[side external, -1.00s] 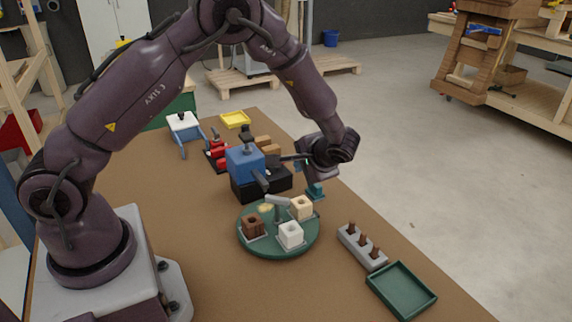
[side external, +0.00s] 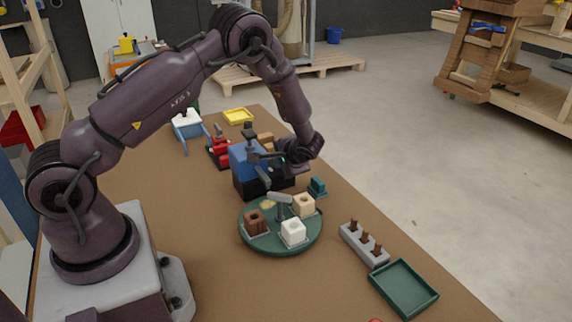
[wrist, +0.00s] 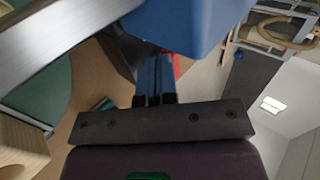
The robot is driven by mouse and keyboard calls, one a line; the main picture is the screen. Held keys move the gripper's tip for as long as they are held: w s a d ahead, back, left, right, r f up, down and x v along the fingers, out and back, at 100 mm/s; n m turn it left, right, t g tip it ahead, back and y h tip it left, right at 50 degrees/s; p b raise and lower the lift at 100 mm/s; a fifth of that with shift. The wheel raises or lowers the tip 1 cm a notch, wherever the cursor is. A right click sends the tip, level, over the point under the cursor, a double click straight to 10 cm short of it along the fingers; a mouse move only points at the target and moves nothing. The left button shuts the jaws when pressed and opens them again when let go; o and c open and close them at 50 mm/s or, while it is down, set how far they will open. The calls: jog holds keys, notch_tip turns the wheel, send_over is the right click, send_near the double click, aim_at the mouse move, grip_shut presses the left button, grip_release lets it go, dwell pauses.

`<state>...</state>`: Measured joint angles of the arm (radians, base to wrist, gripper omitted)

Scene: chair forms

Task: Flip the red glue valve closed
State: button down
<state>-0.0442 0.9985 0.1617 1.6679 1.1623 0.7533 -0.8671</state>
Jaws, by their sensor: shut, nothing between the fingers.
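The glue station is a blue box (side external: 243,158) on a black base (side external: 250,187), with a dark post on top. My gripper (side external: 280,160) is close against its right side. In the wrist view, my gripper's fingers (wrist: 154,68) are together and empty, beside the large blue box (wrist: 185,22). A small red patch (wrist: 176,65) shows just behind the fingertips; I cannot tell whether it is the red valve. No valve handle can be made out in the side view, where my wrist and the box hide that area.
A green turntable (side external: 264,246) carries brown, white and cream blocks. A teal block (side external: 317,187) stands beside it. A pegged grey bar (side external: 352,240) and a green tray (side external: 404,289) lie front right. Red items (side external: 218,152) stand behind the station.

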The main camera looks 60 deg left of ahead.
jog(key=shift+s+a+m+t, duration=0.1)
jog(key=shift+s+m+t, duration=0.2)
jog(key=shift+m+t, duration=0.45)
jog(key=shift+s+a, duration=0.1)
jog(key=shift+s, duration=0.05)
jog(key=shift+w+d, duration=0.25)
jog(key=shift+w, duration=0.55)
jog(key=shift+d, duration=0.15)
